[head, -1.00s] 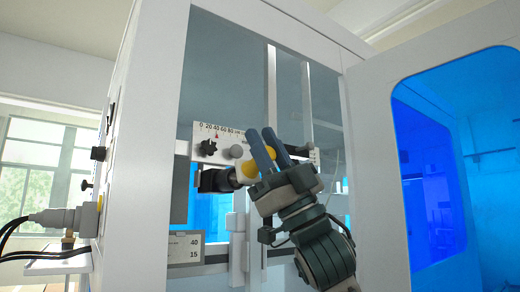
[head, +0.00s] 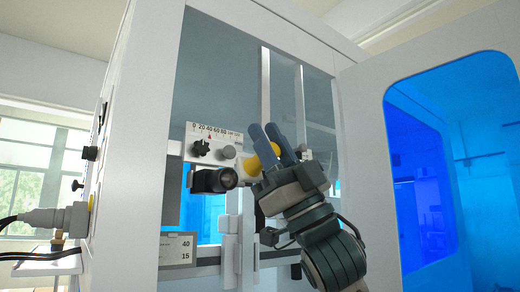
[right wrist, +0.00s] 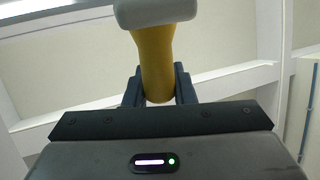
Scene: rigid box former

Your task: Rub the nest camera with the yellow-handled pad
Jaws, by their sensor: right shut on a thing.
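My right gripper (head: 265,130) is shut on the yellow handle (head: 267,153) of the pad. The pad's pale head (head: 252,166) points left toward the camera, with a small gap seeming to lie between them. In the right wrist view the yellow handle (right wrist: 155,62) stands between the two fingers, with the rounded grey-white pad head (right wrist: 154,12) beyond it. My left gripper is not in view.
A scale plate (head: 214,144) with a black knob (head: 201,148) and a grey knob (head: 228,152) sits just above the camera. A door with a blue window (head: 455,170) stands open at right. A label plate (head: 178,248) is below.

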